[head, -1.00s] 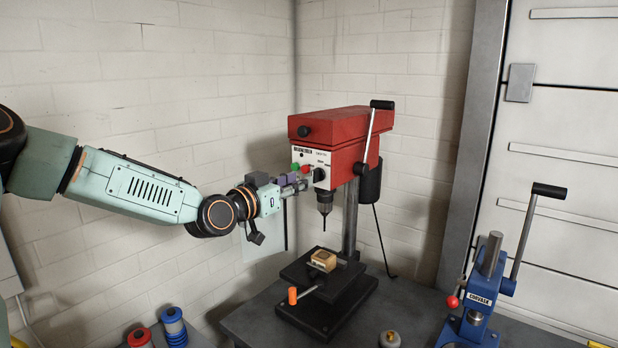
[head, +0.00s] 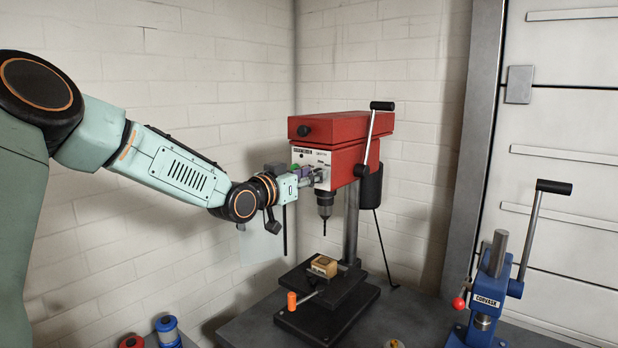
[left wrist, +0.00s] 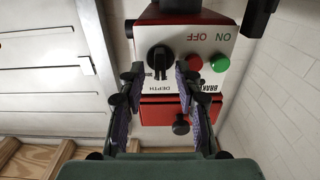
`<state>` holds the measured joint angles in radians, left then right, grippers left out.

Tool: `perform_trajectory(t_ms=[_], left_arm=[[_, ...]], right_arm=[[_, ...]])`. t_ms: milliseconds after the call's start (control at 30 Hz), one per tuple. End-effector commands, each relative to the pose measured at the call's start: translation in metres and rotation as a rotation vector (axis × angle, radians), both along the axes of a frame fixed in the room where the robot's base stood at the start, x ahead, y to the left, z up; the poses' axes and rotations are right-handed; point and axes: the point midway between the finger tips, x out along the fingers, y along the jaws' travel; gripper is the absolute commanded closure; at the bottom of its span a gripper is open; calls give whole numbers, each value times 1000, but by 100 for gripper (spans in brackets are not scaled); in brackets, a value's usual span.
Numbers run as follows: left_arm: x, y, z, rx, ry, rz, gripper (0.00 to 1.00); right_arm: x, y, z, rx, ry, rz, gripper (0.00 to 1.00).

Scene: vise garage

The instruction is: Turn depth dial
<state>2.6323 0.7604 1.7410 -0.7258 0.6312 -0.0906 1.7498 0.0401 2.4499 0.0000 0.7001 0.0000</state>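The red drill press (head: 335,128) stands in the corner on a dark bench. Its white front panel shows in the left wrist view, upside down, with the black depth dial (left wrist: 159,58) beside the word DEPTH. My left gripper (head: 314,178) is at this panel in the head view and covers much of it, including most of the dial. In the left wrist view my left gripper (left wrist: 158,74) is open, with one fingertip on each side of the dial and a gap to each. Whether the tips reach the dial's depth I cannot tell. My right gripper is in no view.
The red OFF button (left wrist: 194,62) and green ON button (left wrist: 220,63) sit close beside one finger. A lever (head: 372,135) rises at the press's right side. A wooden block (head: 322,266) lies on its table. A blue press (head: 492,295) stands at right.

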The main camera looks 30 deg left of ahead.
Motion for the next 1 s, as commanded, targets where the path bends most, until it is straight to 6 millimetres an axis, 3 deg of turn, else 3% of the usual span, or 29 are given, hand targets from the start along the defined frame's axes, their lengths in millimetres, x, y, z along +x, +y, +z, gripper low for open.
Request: perform_trajectory(t_ms=[67, 467, 1000], left_arm=[[0, 0, 0, 0, 0, 0, 67], [0, 0, 0, 1, 0, 0, 100], [0, 0, 0, -47, 4, 0, 100]], right_arm=[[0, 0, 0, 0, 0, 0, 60], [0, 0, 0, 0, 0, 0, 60], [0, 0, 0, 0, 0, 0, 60]])
